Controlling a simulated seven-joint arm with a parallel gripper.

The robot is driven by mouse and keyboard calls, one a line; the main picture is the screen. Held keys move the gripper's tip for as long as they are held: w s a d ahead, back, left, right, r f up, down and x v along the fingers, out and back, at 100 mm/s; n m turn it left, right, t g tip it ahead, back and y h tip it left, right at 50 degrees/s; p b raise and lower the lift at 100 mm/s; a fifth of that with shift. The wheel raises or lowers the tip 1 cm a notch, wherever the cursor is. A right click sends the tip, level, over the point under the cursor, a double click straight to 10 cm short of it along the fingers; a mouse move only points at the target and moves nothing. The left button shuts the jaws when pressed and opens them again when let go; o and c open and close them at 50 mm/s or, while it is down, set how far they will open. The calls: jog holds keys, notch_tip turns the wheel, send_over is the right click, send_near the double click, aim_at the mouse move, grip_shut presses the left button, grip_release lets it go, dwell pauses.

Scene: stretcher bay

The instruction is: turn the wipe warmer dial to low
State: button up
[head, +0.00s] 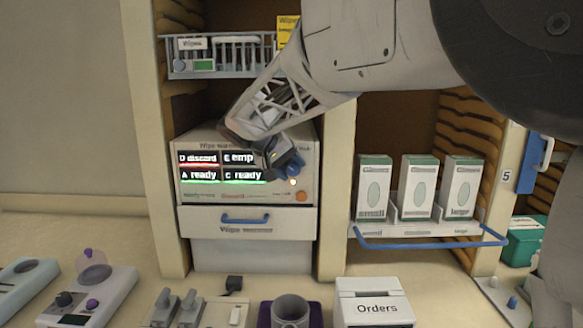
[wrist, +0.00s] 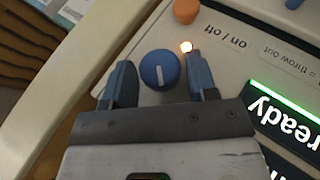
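The wipe warmer (head: 190,142) stands in the middle bay of the shelf, its front panel facing me. Its blue dial (wrist: 160,70), with a white pointer line, shows in the wrist view; the line runs nearly straight up and down in that picture. I cannot read any low mark beside it. My gripper (wrist: 161,80) is open, with one finger on each side of the dial. A gap shows at the left finger; the right finger is very close, and I cannot tell whether it touches. In the head view my gripper (head: 285,162) hides the dial.
A lit lamp (wrist: 186,47) and an orange button (wrist: 186,11) sit near the dial beside an "on / off" label. Displays (head: 220,167) are left of my gripper. Below is a drawer with a blue handle (head: 246,219). Glove boxes (head: 417,188) stand right.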

jog(key=shift+o, duration=0.8)
jog(key=v, duration=0.7)
jog(key=shift+a+r, duration=0.2)
jog(key=shift+r, duration=0.1)
jog(key=shift+s, duration=0.1)
